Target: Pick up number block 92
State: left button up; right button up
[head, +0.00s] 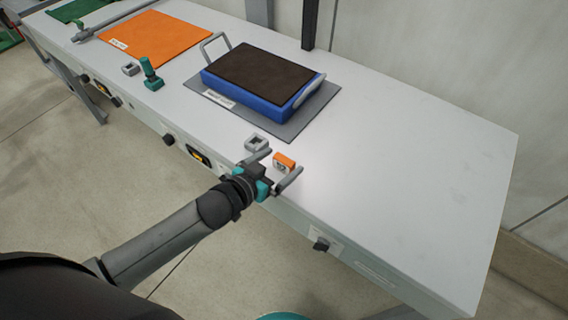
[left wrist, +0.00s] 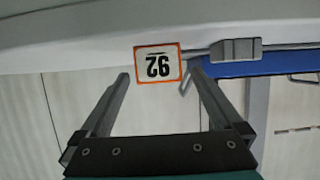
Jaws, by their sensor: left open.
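Number block 92 (head: 284,161) is a small orange block on the pale bench near its front edge. In the left wrist view its white face (left wrist: 158,67) has an orange border and shows 92 upside down. My left gripper (head: 281,164) is open, reaching over the front edge with a finger to each side of the block's line. In the left wrist view the block lies centred between the fingertips (left wrist: 160,78), at or just beyond them; I cannot tell whether they touch it. My right gripper is not in view.
A grey square holder (head: 256,143) sits just left of the block. A blue tray (head: 248,103) with dark fill and grey handles stands behind on a grey mat (head: 318,112). A teal-handled part (head: 150,75) and an orange mat (head: 160,40) lie farther left. The bench's right end is clear.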

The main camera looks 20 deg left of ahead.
aim_at(284, 158)
pick_arm(q)
jog(key=shift+r+b+x, duration=0.2)
jog(key=shift+b+x, duration=0.4)
jog(key=shift+x, duration=1.8)
jog(key=shift+d, duration=0.1)
jog(key=shift+c, duration=0.4)
jog(key=c, duration=1.3)
jog(key=shift+r, duration=0.1)
